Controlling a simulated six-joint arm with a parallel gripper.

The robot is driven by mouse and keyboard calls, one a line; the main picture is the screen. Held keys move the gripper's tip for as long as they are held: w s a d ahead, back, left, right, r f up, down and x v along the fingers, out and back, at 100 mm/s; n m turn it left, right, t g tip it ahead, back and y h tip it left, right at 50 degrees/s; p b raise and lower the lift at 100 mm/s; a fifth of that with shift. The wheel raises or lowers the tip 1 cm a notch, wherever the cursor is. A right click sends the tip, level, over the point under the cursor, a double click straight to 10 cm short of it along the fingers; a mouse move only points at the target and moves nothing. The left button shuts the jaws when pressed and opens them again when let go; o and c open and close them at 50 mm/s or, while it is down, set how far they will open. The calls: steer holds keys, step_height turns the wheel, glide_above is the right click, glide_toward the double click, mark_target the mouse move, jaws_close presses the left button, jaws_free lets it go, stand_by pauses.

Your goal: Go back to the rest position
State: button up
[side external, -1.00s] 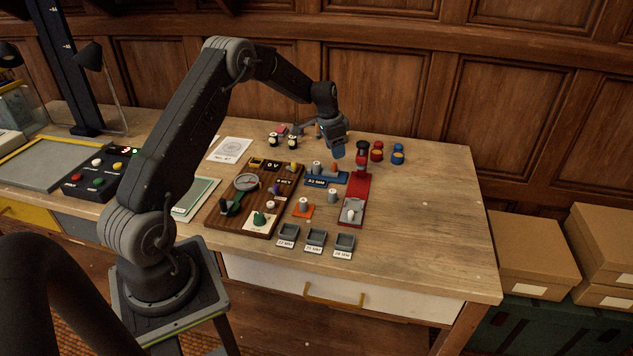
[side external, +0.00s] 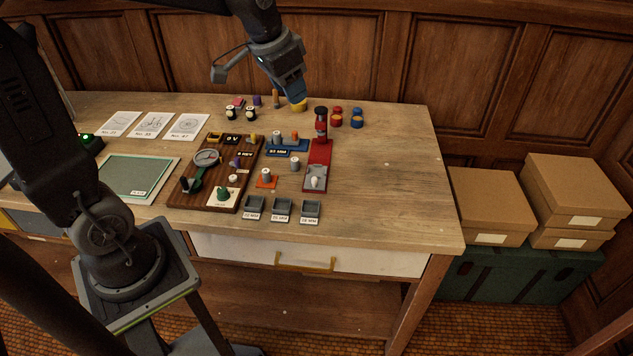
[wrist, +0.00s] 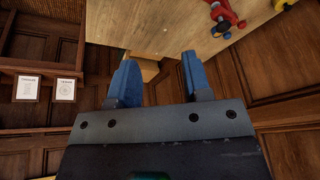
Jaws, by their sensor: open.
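My gripper (side external: 292,97) hangs in the air above the back part of the wooden bench (side external: 400,190) in the side external view, its blue fingers pointing down. In the wrist view my gripper (wrist: 158,80) shows two blue fingers spread apart with nothing between them. A yellow thing (side external: 299,105) shows just below the fingertips in the side external view; I cannot tell whether they touch it.
A red press-like tool (side external: 317,165), red (side external: 336,117) and blue (side external: 357,118) pots, a dark wooden board (side external: 215,185) with knobs and three grey trays (side external: 282,206) stand on the bench. The bench's right side is clear. Cardboard boxes (side external: 490,205) stand beyond it.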

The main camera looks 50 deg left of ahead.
steer(key=s+d, duration=0.3)
steer(key=s, duration=0.5)
steer(key=s+d+n+t, duration=0.1)
steer(key=s+d, duration=0.3)
steer(key=s, duration=0.5)
steer(key=shift+d+f+t, duration=0.2)
steer(key=shift+t, duration=0.1)
